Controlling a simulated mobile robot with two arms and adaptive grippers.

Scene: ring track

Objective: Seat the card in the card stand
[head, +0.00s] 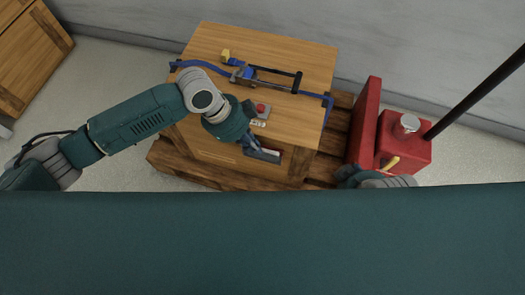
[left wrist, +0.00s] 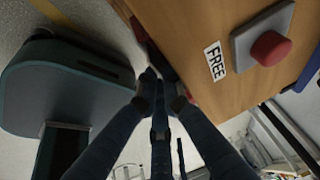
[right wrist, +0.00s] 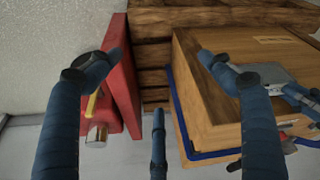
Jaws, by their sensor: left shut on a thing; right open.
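My left gripper (head: 258,150) is at the front edge of the wooden box top. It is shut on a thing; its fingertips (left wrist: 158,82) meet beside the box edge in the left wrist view. A dark, reddish piece (left wrist: 152,58) shows at those fingertips, against the box edge; it is mostly hidden, and I cannot tell card from stand there. In the head view a flat grey piece with a reddish edge (head: 268,156) shows by the fingers. My right gripper (right wrist: 150,75) is open and empty, with its fingers spread.
The wooden box (head: 215,45) stands on a pallet (head: 338,140). A red panel (head: 367,115) and a red canister (head: 405,152) stand to the right.

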